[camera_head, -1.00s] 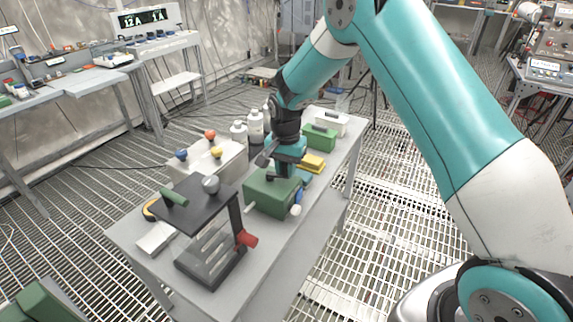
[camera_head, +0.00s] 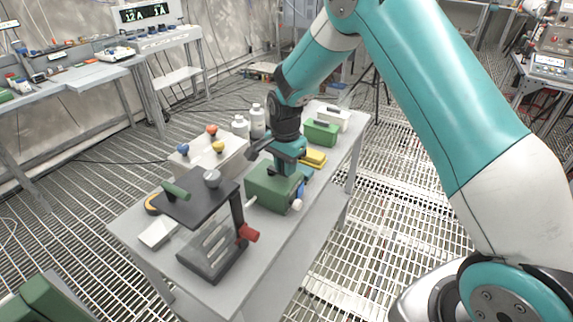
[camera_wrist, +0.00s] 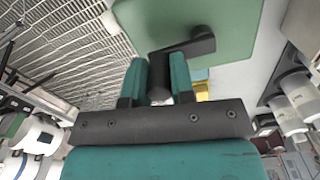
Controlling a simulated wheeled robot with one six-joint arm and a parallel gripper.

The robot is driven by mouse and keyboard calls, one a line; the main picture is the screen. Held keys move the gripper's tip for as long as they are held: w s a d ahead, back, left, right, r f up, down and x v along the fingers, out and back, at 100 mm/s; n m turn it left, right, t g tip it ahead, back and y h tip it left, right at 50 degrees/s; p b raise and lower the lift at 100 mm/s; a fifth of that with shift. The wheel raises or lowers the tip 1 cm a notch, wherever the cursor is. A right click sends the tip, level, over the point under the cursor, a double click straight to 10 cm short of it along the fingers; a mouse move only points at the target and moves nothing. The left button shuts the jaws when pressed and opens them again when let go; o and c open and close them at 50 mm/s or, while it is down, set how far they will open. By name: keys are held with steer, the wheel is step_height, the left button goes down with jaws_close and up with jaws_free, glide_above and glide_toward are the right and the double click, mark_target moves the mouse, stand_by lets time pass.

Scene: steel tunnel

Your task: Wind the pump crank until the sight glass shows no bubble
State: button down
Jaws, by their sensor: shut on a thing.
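A green box (camera_head: 268,188), which appears to be the pump, stands on the grey table, with a small white round end low at its right. My gripper (camera_head: 286,170) is over the top of this box, pointing down. A dark crank arm (camera_wrist: 190,45) runs from the handle across the green box top (camera_wrist: 225,20). I cannot make out the sight glass or any bubble.
A black stand with a red knob (camera_head: 248,233) is close on the near side. A pale box with coloured knobs (camera_head: 215,155) and white bottles (camera_head: 257,121) stand behind. A smaller green box (camera_head: 320,133) and a yellow item (camera_head: 313,158) lie further along the table.

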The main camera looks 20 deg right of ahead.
steer(key=shift+w+a+r, duration=0.1)
steer(key=c, duration=1)
jaws_free()
steer(key=shift+o, duration=0.2)
step_height(320, 180, up, 17)
steer(key=b, duration=0.2)
steer(key=shift+r, duration=0.2)
